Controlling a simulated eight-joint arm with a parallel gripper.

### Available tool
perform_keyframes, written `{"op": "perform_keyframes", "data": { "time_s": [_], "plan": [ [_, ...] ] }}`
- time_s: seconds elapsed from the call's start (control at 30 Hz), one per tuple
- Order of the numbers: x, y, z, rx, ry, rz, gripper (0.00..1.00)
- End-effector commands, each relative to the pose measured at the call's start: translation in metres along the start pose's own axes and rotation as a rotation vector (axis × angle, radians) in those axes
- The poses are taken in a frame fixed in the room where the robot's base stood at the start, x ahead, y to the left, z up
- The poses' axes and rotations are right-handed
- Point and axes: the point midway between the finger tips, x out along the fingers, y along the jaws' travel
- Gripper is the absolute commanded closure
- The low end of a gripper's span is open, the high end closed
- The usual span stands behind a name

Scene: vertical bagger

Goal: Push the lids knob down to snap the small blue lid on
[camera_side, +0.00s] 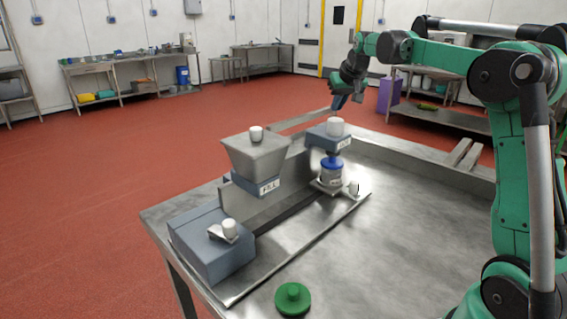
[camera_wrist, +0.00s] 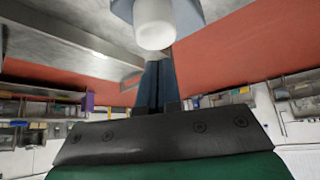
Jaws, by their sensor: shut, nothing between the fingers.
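The white lids knob (camera_side: 336,127) stands on top of a blue-grey block with a partly legible label (camera_side: 343,143). In the wrist view the knob (camera_wrist: 155,25) is large and close, at the top centre. Below the block, a small blue lid (camera_side: 331,162) is at the top of a small jar (camera_side: 331,177); I cannot tell whether it is seated. My gripper (camera_side: 338,102) is shut and empty, above and slightly behind the knob, apparently apart from it. Its fingers (camera_wrist: 155,85) show pressed together in the wrist view.
A hopper labelled FILL (camera_side: 255,155) with a white knob stands left of the lids block. A blue-grey box (camera_side: 210,245) with another white knob is at the front left. A green round lid (camera_side: 293,299) lies on the steel table (camera_side: 390,240), whose right middle is clear.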

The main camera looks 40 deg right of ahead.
Motion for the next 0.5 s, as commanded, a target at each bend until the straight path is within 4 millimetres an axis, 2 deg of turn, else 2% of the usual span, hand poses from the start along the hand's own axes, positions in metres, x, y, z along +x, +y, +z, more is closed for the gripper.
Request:
{"op": "perform_keyframes", "data": {
  "time_s": [0.5],
  "plan": [
    [0.0039,0.0,0.0023,0.0,0.0,0.0,1.0]
  ]
}}
